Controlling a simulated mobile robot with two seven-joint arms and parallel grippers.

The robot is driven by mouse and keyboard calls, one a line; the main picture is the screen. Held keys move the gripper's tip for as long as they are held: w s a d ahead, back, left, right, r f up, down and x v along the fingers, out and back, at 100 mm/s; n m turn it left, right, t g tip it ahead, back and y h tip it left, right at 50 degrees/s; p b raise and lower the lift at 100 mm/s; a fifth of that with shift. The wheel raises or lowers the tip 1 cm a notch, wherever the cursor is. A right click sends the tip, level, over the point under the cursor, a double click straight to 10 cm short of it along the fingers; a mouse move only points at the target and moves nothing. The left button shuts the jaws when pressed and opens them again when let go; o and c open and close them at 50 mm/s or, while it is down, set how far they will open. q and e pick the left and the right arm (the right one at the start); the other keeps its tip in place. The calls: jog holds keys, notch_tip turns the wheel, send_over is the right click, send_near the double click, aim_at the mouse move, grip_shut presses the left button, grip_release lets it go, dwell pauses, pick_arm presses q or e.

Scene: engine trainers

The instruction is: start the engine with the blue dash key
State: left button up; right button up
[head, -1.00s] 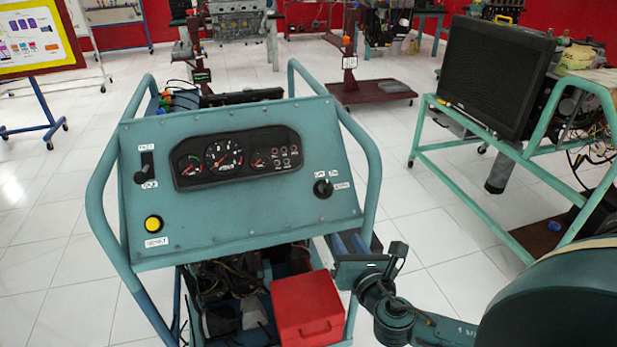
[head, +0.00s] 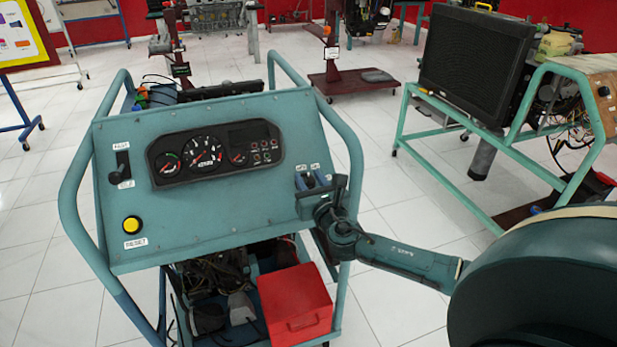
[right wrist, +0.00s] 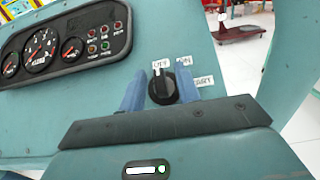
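The dash key is a black rotary knob (right wrist: 162,88) with small white labels around it, on the right of the blue-green dash panel (head: 215,215). My right gripper (head: 312,181) is at the panel's right side and largely hides the knob in the head view. In the right wrist view its two blue fingers (right wrist: 161,90) stand apart, one on each side of the knob. The fingers look open around it; I cannot tell whether either touches it. My left gripper is not in view.
The panel carries a gauge cluster (head: 215,154), a black switch (head: 122,165) and a yellow button (head: 132,225). A tubular frame (head: 345,140) surrounds it. A red box (head: 295,303) sits below. Another engine stand (head: 475,65) is at the right. Tiled floor between is clear.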

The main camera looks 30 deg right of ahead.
jog(key=shift+w+d, duration=0.15)
jog(key=shift+w, duration=0.4)
grip_shut()
